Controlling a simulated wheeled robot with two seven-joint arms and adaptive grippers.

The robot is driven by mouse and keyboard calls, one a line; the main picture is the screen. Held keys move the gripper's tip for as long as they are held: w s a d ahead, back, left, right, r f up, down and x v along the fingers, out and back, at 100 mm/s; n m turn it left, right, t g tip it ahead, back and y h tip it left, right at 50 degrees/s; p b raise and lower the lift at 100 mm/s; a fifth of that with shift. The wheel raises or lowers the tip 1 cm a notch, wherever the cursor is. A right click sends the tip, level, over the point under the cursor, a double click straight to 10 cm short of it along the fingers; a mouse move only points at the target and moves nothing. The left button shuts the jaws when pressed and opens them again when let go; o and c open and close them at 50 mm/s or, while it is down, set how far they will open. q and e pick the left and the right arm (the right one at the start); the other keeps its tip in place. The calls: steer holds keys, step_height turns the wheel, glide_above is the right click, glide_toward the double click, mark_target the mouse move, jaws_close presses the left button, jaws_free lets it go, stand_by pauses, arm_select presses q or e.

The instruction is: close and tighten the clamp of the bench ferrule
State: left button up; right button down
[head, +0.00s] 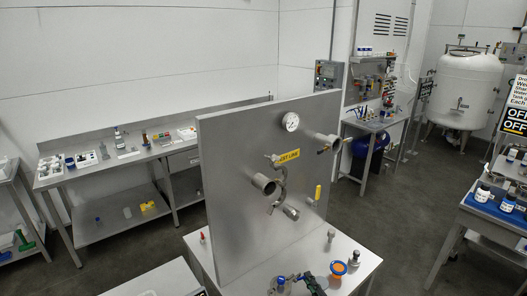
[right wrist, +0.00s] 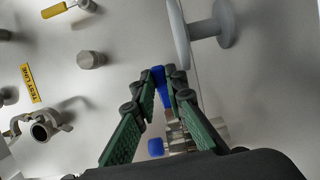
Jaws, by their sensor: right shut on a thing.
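My right gripper (head: 308,280) is low in the head view, at the front of the bench by the upright panel. In the right wrist view its green fingers (right wrist: 165,88) are shut on a blue handle-like part (right wrist: 161,92). Shiny metal parts (right wrist: 183,135), which look like the bench ferrule and its clamp, lie partly behind the fingers, with a blue knob (right wrist: 155,147) beside them. The fingers and dark gripper body hide much of them, so I cannot tell whether the clamp is closed. My left gripper is not in view.
The panel (head: 228,210) carries a gauge (head: 291,122), pipe stubs and a yellow label. A pale disc (right wrist: 180,35) is close beyond the fingers.

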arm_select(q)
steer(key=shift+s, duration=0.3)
arm_select(e)
steer(key=shift+w+d+r+n+g+y, duration=0.1)
steer(key=shift+w+n+g+y, duration=0.2)
steer(key=shift+n+y, duration=0.35)
steer(key=shift+w+n+g+y, duration=0.2)
steer(key=shift+n+g+y, duration=0.2)
steer(key=shift+y, duration=0.35)
